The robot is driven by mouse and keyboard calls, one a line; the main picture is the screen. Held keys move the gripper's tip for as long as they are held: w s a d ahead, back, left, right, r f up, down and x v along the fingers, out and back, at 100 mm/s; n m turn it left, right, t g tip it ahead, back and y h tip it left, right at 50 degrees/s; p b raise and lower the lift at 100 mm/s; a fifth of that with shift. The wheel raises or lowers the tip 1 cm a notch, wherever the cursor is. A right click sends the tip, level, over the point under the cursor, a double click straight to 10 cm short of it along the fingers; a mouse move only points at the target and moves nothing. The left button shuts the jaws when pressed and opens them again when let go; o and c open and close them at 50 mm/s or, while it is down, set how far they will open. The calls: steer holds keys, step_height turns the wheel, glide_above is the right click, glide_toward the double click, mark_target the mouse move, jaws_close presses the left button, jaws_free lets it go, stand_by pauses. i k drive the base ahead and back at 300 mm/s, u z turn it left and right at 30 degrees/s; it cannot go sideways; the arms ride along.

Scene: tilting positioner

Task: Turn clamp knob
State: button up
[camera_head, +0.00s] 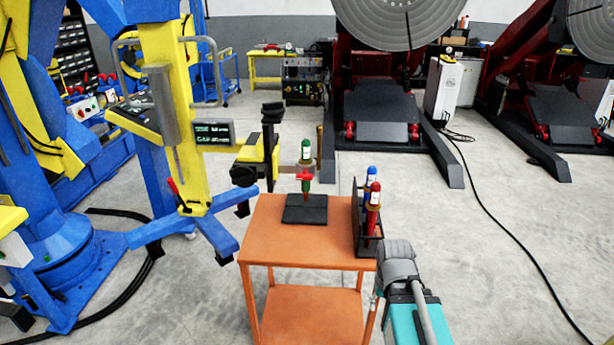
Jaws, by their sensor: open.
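A red cross-shaped knob (305,176), which looks like the clamp knob, sits on a short upright green post (306,188). The post rises from a flat black base plate (305,213) on top of an orange table (266,235). The knob looks upright and nothing touches it from above. My teal and grey arm comes in at the lower right, in front of the table's right side.
A black rack (366,247) with red and blue bottles stands on the table's right side. A blue and yellow stand (180,110) is close behind the table's left. Large red positioners (375,85) stand at the back. A black cable (500,225) crosses open floor at right.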

mark_target(304, 175)
steer(key=i, duration=0.9)
